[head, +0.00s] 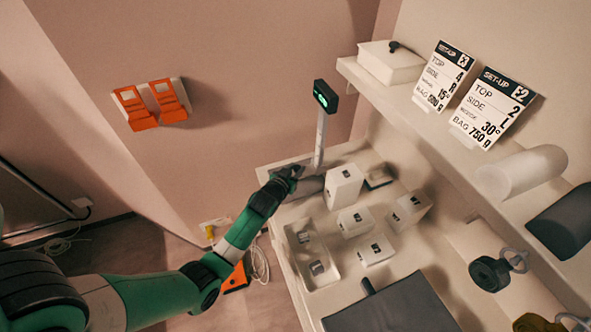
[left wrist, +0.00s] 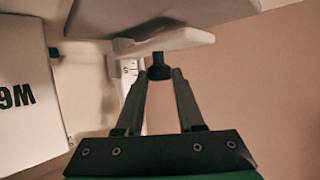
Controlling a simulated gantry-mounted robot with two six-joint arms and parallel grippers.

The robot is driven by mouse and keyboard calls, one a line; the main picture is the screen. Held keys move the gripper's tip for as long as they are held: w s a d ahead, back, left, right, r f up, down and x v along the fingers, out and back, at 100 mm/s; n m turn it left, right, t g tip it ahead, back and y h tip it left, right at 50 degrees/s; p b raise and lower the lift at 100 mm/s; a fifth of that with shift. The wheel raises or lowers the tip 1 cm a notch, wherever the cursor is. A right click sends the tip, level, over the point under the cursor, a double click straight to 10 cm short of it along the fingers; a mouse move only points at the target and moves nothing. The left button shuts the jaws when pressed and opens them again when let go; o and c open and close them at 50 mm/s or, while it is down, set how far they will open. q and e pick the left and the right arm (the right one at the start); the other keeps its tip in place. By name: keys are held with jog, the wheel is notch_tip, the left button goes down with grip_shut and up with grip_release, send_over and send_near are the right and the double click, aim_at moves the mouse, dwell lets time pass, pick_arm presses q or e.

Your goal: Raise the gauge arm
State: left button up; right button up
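The gauge is an upright pale post (head: 320,138) with a dark head and a lit green display (head: 323,96), at the back of the bench. My left gripper (head: 293,172) is at the foot of this post, beside a grey part. In the left wrist view, a small black knob (left wrist: 158,67) hangs under a pale grey slab (left wrist: 165,44). The left fingertips (left wrist: 161,74) are at either side of the knob's lower end; whether they press on it is unclear. Part of a marked scale (left wrist: 129,70) shows behind the left finger. My right gripper is out of view.
Several white boxes (head: 343,186) stand on the bench right of my left gripper, with a tray (head: 291,240) in front. A shelf (head: 428,130) with two set-up cards (head: 443,75) runs along the right. Orange holders (head: 152,104) hang on the wall.

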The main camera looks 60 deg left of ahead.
pick_arm(q)
grip_shut()
dwell(1.1)
